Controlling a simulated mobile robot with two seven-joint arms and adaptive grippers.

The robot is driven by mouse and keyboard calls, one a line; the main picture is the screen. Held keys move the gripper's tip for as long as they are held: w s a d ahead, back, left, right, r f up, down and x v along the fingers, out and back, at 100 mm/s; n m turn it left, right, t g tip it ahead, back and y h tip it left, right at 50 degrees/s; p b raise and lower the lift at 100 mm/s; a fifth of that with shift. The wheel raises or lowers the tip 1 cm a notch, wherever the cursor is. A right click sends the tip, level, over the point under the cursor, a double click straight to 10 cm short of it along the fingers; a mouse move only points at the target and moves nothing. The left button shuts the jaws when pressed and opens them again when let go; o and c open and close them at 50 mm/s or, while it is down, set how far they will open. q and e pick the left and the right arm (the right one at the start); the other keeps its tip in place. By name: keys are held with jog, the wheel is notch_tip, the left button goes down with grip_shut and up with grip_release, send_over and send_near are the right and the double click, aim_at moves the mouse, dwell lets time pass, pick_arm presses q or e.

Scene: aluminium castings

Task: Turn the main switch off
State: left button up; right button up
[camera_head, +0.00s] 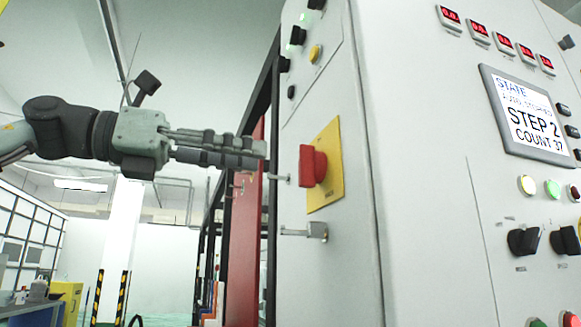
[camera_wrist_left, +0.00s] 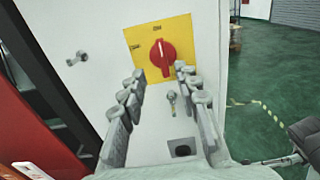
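The main switch is a red rotary handle (camera_head: 312,166) on a yellow plate (camera_head: 329,169), fixed to the side of the grey cabinet. In the left wrist view the red handle (camera_wrist_left: 162,57) stands roughly upright on its yellow plate (camera_wrist_left: 140,40), just beyond the fingertips. My left gripper (camera_head: 262,156) reaches in from the left at the height of the switch, a short gap from it. In the left wrist view my left gripper (camera_wrist_left: 160,80) is open, with its fingers apart and nothing between them.
A small metal latch (camera_head: 308,231) sticks out below the switch; another (camera_wrist_left: 77,58) is left of the plate. The cabinet's front has a display (camera_head: 525,112), buttons and black knobs. A red panel (camera_head: 243,240) stands behind the cabinet.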

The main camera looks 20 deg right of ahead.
aim_at(299, 161)
pick_arm(q)
jog(key=d, duration=0.5)
jog(key=shift+s+d+r, duration=0.1)
jog(key=shift+s+d, duration=0.1)
jog(key=shift+d, duration=0.05)
jog(key=shift+d+p, duration=0.3)
jog(key=shift+d, duration=0.35)
jog(key=shift+w+d, duration=0.1)
grip_shut()
pick_arm(e)
jog(key=shift+a+f, duration=0.15)
jog(key=shift+f, duration=0.8)
